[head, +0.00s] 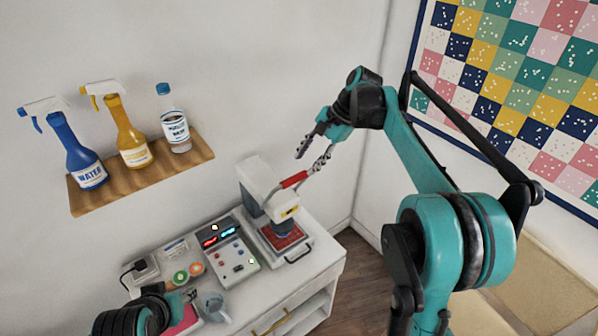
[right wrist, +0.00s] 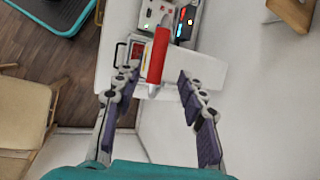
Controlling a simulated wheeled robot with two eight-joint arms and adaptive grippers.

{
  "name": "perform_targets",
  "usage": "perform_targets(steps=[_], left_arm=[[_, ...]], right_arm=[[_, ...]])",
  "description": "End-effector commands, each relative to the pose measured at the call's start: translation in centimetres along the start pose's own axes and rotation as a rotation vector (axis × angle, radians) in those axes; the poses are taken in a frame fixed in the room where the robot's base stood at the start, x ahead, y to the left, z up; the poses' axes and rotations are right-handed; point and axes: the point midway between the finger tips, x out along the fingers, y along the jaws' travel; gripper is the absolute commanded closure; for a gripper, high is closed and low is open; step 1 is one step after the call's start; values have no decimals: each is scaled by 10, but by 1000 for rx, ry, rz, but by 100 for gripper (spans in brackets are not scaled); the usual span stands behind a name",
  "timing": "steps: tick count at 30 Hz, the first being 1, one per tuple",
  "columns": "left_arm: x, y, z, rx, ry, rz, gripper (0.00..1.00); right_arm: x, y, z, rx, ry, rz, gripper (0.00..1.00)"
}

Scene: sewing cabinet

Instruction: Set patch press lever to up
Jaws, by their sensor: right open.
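The patch press (head: 255,183) is a white machine with a dark round stamp above a red plate, standing on the white cabinet. Its lever (head: 294,180) has a red grip and sticks out from the press head toward the right, tilted slightly up. My right gripper (head: 314,156) is open just above the lever's outer end. In the right wrist view the red lever (right wrist: 158,56) shows between the two spread fingertips (right wrist: 158,80); I cannot tell whether a finger touches it.
A control box (head: 230,250) with lit displays stands left of the press. A wooden shelf (head: 142,176) with several bottles hangs on the wall. The air right of the press holds my right arm.

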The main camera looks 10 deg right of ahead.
Motion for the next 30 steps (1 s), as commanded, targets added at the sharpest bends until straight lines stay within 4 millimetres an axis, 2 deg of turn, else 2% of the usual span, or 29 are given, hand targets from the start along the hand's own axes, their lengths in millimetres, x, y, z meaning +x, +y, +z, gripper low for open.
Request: perform_targets(steps=[3, 7, 20, 23, 26, 30], left_arm=[[0, 0, 0, 0, 0, 0, 59], [0, 0, 0, 0, 0, 0, 59], [0, 0, 0, 0, 0, 0, 59], [1, 0, 1, 0, 0, 0, 59], [9, 0, 6, 0, 0, 0, 59], [31, 0, 22, 0, 0, 0, 59]], right_arm=[[-20, 0, 0, 1, 1, -1, 59], [-31, 0, 0, 0, 0, -1, 59], [-35, 0, 0, 0, 0, 0, 59], [-33, 1, 1, -6, 3, -1, 59], [-25, 12, 6, -47, 29, -2, 59], [2, 48, 20, -191, 121, -4, 59]])
